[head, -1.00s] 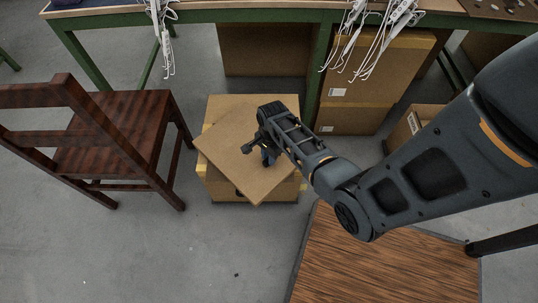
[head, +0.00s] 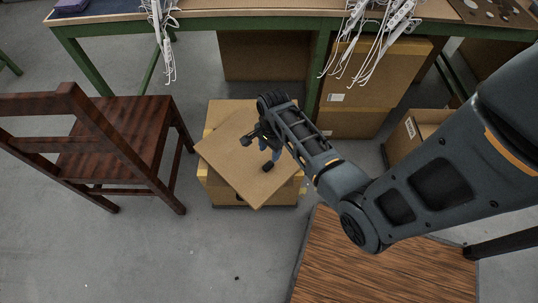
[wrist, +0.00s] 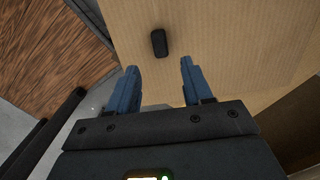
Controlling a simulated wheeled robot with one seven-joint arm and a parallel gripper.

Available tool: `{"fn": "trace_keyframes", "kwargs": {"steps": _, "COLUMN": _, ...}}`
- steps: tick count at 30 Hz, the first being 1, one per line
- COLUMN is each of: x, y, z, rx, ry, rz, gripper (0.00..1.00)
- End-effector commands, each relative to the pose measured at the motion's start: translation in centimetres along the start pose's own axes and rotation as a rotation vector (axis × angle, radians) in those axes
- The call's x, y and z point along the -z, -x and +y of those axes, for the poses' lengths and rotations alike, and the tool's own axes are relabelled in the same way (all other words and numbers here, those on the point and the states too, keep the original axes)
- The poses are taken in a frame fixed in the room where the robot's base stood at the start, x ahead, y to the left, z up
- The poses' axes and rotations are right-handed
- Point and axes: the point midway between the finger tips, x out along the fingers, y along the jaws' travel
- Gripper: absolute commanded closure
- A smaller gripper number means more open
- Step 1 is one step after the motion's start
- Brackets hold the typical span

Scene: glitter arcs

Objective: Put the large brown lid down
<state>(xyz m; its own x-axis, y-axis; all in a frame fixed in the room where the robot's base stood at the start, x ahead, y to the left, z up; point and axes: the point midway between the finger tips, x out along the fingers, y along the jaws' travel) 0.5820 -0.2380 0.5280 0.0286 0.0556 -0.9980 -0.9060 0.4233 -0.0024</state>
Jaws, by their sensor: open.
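The large brown lid (head: 232,163) is a flat cardboard-coloured square with a small black handle (head: 267,167). In the head view it lies turned at an angle across the top of a cardboard box (head: 225,190), its corners reaching past the box edges. My gripper (head: 262,150) is above the lid, close to the handle. In the wrist view, the blue fingers of my gripper (wrist: 158,82) are spread apart and empty. The black handle (wrist: 159,43) stands clear beyond the fingertips on the lid (wrist: 225,40).
A dark wooden chair (head: 110,135) stands to the left. A green-framed table (head: 320,70) with hanging white cables is behind. More boxes (head: 360,85) stand under it. A wood-grain surface (head: 385,265) is at the lower right. Grey floor is free at the lower left.

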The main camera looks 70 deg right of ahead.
Motion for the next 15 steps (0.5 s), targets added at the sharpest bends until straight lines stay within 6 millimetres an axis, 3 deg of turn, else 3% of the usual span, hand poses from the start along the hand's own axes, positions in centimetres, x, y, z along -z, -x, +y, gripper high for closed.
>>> {"fn": "trace_keyframes", "kwargs": {"steps": 1, "x": 0.0, "y": 1.2, "z": -0.1, "rx": 0.003, "ry": 0.000, "rz": 0.001, "gripper": 0.50}}
{"fn": "trace_keyframes", "kwargs": {"steps": 6, "x": 0.0, "y": 3.8, "z": -0.1, "rx": 0.002, "ry": 0.000, "rz": 0.001, "gripper": 0.50}}
{"fn": "trace_keyframes", "kwargs": {"steps": 15, "x": -0.1, "y": 5.0, "z": 0.1, "rx": 0.003, "ry": 0.005, "rz": 0.001, "gripper": 0.50}}
